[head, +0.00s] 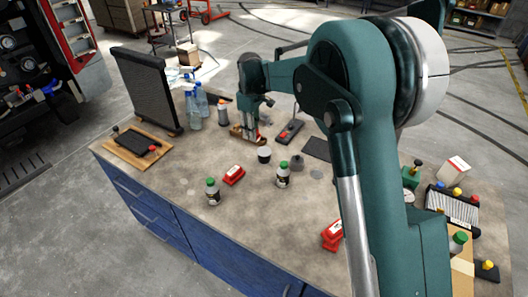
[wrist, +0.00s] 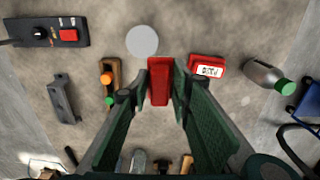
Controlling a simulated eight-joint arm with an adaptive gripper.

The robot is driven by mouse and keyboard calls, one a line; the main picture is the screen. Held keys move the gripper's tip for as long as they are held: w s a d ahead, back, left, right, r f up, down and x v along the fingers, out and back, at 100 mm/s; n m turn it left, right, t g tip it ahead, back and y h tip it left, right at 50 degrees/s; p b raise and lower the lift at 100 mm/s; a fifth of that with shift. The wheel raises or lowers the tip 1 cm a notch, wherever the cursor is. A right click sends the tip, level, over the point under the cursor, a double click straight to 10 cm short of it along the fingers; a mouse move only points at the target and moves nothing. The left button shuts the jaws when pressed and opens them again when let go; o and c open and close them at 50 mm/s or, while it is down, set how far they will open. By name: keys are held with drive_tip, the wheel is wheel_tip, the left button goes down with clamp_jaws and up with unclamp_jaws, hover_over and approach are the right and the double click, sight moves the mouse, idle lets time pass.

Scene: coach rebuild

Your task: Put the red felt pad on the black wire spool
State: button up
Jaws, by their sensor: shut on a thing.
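The red felt pad (wrist: 160,82) is held between the two fingers of my gripper (wrist: 160,70) in the wrist view. In the head view my gripper (head: 252,132) is over the back middle of the bench, and the pad is hard to make out there. A small black round thing with a pale top (head: 264,154), which looks like the black wire spool, stands on the bench just in front of my gripper. Its pale round top (wrist: 142,41) shows beyond the fingertips in the wrist view, slightly left. Nothing visible lies on that top.
A red labelled box (wrist: 207,68) is close to the right finger, with a green-capped bottle (wrist: 270,75) farther right. A wooden piece with orange and green parts (wrist: 110,85) is left of the fingers. A black box with a red button (wrist: 45,33) is at upper left.

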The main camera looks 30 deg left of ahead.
drive_tip(key=w+d, duration=0.1)
drive_tip(key=w, duration=0.1)
drive_tip(key=w+d+r, duration=0.1)
drive_tip(key=w+d, duration=0.1)
drive_tip(key=shift+d, duration=0.15)
drive_tip(key=shift+f, duration=0.15)
hover_over(264, 151)
drive_tip(key=shift+f, duration=3.05)
drive_tip(key=shift+f, duration=0.1)
drive_tip(key=shift+f+p, duration=0.35)
drive_tip(key=shift+f, duration=1.4)
drive_tip(key=shift+f, duration=0.15)
drive_tip(key=o, duration=0.9)
